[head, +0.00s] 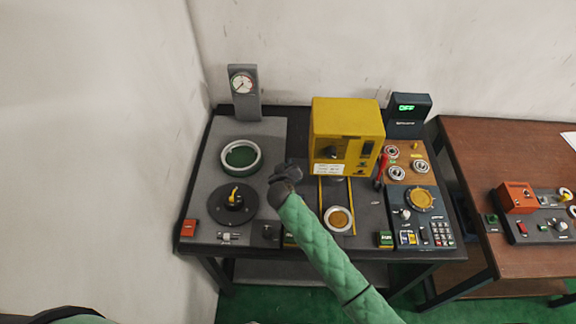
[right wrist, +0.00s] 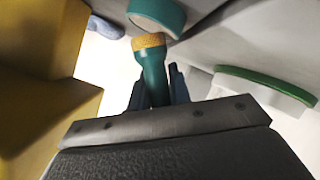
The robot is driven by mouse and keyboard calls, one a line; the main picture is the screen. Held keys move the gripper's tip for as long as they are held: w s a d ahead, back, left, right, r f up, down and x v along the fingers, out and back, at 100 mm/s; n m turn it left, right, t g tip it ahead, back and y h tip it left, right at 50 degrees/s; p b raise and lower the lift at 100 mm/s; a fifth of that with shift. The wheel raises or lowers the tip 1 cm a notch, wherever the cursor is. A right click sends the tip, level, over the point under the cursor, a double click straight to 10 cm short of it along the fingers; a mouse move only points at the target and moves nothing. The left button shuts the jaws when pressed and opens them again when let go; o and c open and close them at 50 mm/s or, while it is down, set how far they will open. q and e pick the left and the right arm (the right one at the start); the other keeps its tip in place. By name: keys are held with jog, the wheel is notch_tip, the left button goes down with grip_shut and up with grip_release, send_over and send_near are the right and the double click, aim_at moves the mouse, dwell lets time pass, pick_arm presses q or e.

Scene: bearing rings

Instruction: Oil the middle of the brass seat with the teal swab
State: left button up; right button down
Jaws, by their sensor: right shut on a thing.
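My right gripper (head: 284,174) is above the middle of the workbench, left of the yellow machine. In the right wrist view, its dark jaws (right wrist: 160,92) are shut on the teal swab (right wrist: 153,75), whose tan tip points away from the jaws. The swab cannot be made out in the head view. A brass-coloured disc in a pale ring (head: 338,219) lies in front of the yellow machine. Another round brass-coloured piece (head: 420,199) sits on the right panel. I cannot tell for sure which is the brass seat. The gripper is apart from both. My left gripper is out of view.
The yellow machine (head: 345,134) stands at the back. A pale ring with a green middle (head: 241,156) and a black disc (head: 232,204) are on the left panel. A gauge (head: 243,90) stands behind. Several bearing rings (head: 397,173) lie at right. A brown table (head: 500,150) adjoins.

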jog(key=shift+r+p, duration=0.8)
jog(key=shift+r, duration=2.65)
